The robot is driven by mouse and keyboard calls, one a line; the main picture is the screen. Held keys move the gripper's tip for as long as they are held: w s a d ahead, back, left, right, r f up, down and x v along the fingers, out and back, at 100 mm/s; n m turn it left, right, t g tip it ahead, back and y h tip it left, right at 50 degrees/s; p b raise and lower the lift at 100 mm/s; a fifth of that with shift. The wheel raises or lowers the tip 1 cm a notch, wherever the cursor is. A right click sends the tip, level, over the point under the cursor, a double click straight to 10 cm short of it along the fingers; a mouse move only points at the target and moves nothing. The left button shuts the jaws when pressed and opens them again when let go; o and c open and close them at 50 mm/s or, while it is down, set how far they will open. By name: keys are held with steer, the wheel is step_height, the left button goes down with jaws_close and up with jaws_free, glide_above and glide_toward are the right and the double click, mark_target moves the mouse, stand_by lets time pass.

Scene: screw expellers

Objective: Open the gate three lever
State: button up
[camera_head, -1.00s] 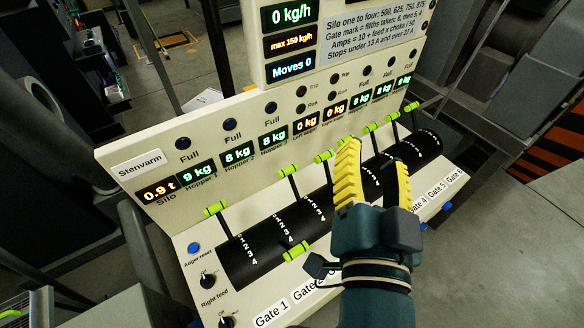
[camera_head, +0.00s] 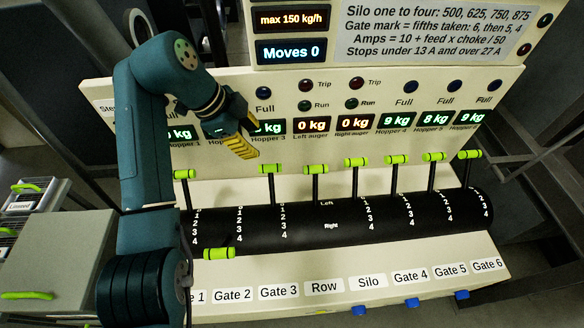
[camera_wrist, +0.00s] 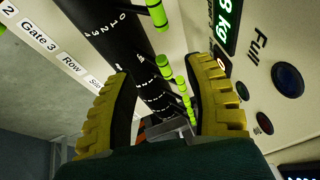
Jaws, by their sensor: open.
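The gate three lever (camera_head: 271,168) stands raised above the black drum (camera_head: 260,222), its green knob at the top, by the Gate 3 label (camera_head: 278,292). My gripper (camera_head: 248,152) hangs in the head view just above and left of that knob, apart from it, with its yellow fingers pointing down and right. In the wrist view the fingers (camera_wrist: 160,68) are spread and empty, with a row of green knobs seen between and beyond them. The near knob (camera_wrist: 157,12) at the top appears to be the gate three one. My gripper partly covers the hopper displays.
The gate two lever (camera_head: 218,253) is down at the drum's front. The gate one lever (camera_head: 182,174) is up beside my arm. The row lever (camera_head: 315,169) stands close on the right, with several more raised levers beyond. The panel (camera_head: 210,155) rises behind.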

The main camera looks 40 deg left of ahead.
mark_target(269, 167)
steer(key=shift+n, duration=0.3)
steer(key=a+x, duration=0.1)
steer(key=x, duration=0.4)
steer(key=s+a+x, duration=0.1)
steer(key=x, duration=0.4)
steer(key=a+f+x, duration=0.1)
steer(key=x, duration=0.4)
steer(key=shift+s+d+f+b, duration=0.1)
steer(key=shift+d+f+b, duration=0.05)
steer(key=shift+f+b, duration=0.2)
jaws_close()
